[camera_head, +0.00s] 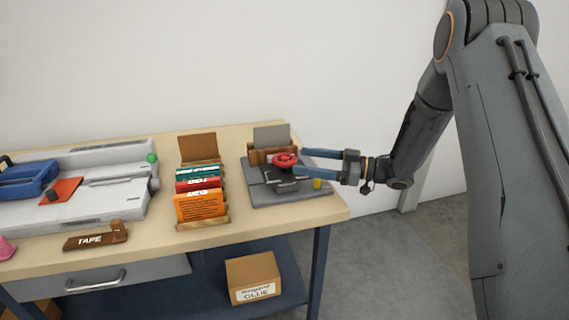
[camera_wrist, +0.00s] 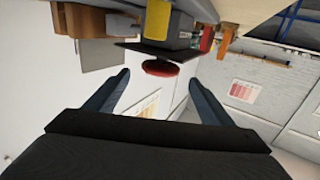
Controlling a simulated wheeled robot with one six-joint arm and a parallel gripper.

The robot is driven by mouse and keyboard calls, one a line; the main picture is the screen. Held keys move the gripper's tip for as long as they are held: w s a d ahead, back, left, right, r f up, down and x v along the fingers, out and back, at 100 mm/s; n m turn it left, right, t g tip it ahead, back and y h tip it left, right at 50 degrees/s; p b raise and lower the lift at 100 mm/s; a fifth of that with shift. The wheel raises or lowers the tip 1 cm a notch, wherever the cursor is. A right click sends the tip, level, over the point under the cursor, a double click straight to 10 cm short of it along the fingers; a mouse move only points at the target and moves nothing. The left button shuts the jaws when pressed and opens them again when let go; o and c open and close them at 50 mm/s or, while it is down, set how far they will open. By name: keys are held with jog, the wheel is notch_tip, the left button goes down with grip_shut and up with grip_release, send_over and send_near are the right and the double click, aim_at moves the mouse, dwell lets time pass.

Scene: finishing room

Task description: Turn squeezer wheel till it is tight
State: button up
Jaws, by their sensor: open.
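The squeezer wheel (camera_head: 285,159) is red and sits on top of a dark grey press (camera_head: 300,196) at the right end of the bench. In the wrist view the wheel (camera_wrist: 161,68) shows ahead, between and beyond my fingertips. My gripper (camera_head: 303,162) comes in from the right with its blue fingers apart, close to the wheel. In the wrist view my gripper (camera_wrist: 158,80) is open with nothing between the fingers. Whether a finger touches the wheel cannot be told. The press is partly hidden by my fingers in the head view.
A wooden rack of coloured booklets (camera_head: 200,207) stands left of the press. Further left are a large grey machine (camera_head: 100,203) and a wooden tape holder (camera_head: 95,237). A small yellow item (camera_head: 317,184) is on the press's right side. A cardboard box (camera_head: 252,274) sits on the lower shelf.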

aim_at(284, 158)
jog(key=p+x, duration=0.1)
jog(key=x, duration=0.6)
jog(key=shift+a+p, duration=0.15)
jog(key=shift+p, duration=0.25)
jog(key=c, duration=1)
jog(key=shift+c, duration=0.2)
